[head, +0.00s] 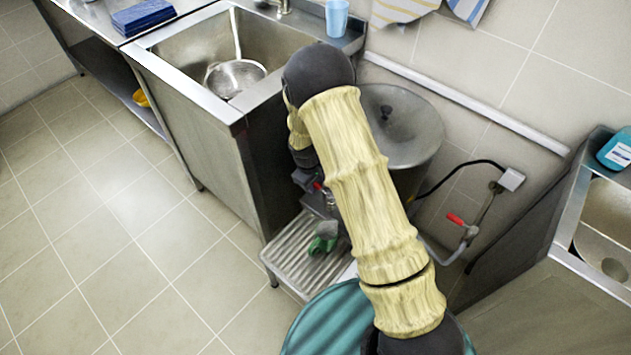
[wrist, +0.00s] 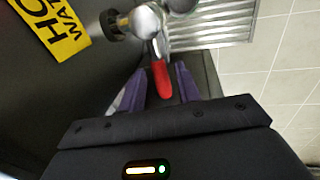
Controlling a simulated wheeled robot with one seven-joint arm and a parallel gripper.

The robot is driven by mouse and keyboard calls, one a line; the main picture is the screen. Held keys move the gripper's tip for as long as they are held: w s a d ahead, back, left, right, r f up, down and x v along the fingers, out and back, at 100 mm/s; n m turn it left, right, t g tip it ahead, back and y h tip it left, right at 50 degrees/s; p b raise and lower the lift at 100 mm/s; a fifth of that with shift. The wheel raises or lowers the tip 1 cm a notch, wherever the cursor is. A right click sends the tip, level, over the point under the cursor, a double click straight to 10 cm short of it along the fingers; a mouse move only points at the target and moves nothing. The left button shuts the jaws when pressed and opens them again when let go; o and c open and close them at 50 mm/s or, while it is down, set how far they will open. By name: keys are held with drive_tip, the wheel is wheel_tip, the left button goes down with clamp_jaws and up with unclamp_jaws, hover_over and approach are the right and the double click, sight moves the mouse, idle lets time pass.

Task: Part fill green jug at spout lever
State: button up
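The green jug (head: 323,241) stands on a ribbed metal tray (head: 290,262) below the spout, partly hidden by my arm in the head view. In the wrist view, the metal spout tap (wrist: 147,22) has a red lever (wrist: 162,80) pointing toward my gripper (wrist: 160,82). The lever lies between the two purple fingers, which are apart with a gap on each side. In the head view my gripper is mostly hidden at the tap. The steel boiler (head: 408,125) stands behind my arm.
A yellow hot-water label (wrist: 52,28) is on the dark surface beside the tap. A steel sink unit (head: 190,110) with a colander (head: 233,77) stands left. A red-handled valve (head: 457,220) and pipe are at the wall, right. The floor at left is clear.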

clamp_jaws()
drive_tip(key=shift+a+r+n, duration=0.1)
drive_tip(key=shift+n, duration=0.4)
drive_tip(key=s+n, duration=0.1)
drive_tip(key=n, duration=0.1)
drive_tip(key=s+a+n+y+p, duration=0.1)
drive_tip(key=n, duration=0.1)
drive_tip(key=shift+s+n, duration=0.2)
drive_tip(key=shift+n, duration=0.1)
drive_tip(key=shift+a, duration=0.1)
drive_tip(key=shift+o, duration=1)
unclamp_jaws()
